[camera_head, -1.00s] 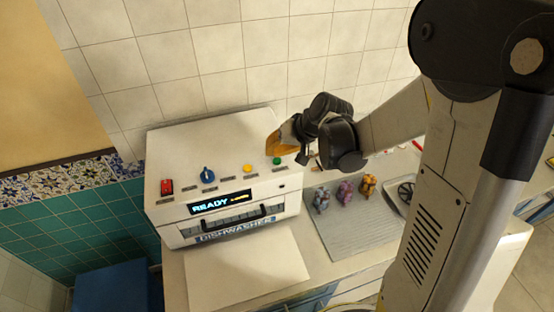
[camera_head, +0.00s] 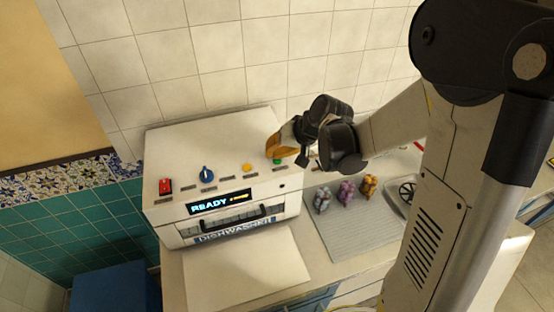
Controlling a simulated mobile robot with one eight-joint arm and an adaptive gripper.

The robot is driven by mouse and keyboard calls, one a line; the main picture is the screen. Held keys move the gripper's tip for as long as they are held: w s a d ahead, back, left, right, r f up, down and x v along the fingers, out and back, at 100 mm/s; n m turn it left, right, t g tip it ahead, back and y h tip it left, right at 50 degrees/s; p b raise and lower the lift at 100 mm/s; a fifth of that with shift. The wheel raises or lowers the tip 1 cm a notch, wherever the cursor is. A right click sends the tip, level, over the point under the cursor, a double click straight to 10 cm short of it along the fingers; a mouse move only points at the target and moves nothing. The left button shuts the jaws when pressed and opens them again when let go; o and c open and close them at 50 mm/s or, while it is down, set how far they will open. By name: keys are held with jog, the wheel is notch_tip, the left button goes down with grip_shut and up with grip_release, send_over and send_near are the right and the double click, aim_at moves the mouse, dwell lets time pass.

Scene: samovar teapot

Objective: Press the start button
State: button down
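The white dishwasher (camera_head: 215,145) stands on the counter, its display reading READY. Its top panel carries a red switch (camera_head: 165,186), a blue knob (camera_head: 207,174), a yellow button (camera_head: 247,168) and a green button (camera_head: 278,161). The labels beside them are too small to read, so I cannot tell by lettering which is the start button. My gripper (camera_head: 273,154), with orange fingertips, points down at the green button and partly hides it. I cannot tell whether it touches the button, or whether the fingers are open or shut.
To the right, several small coloured objects (camera_head: 346,192) stand on a grey ribbed mat (camera_head: 345,236). A sink (camera_head: 404,190) lies beyond them. A tiled wall (camera_head: 230,60) rises close behind the dishwasher. A pale open panel (camera_head: 245,270) extends in front of it.

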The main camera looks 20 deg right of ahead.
jog(key=shift+f, duration=0.25)
jog(key=shift+r, duration=0.15)
dwell(0.4)
jog(key=shift+r+p, duration=0.35)
jog(key=shift+r, duration=0.35)
notch_tip(320, 180, up, 5)
jog(key=p, duration=0.3)
jog(key=shift+p, duration=0.35)
dwell(0.5)
jog(key=s+f+h+b, duration=0.2)
jog(key=s+f+b, duration=0.2)
jog(key=s+b, duration=0.4)
jog(key=s+f+n+t+h+b, duration=0.1)
jog(key=s+f+b, duration=0.3)
jog(key=s+b, duration=0.5)
jog(key=s+d+h, duration=0.1)
jog(key=s, duration=0.2)
jog(key=shift+s+f+n, duration=0.15)
jog(key=shift+s+n, duration=0.15)
jog(key=shift+s, duration=0.1)
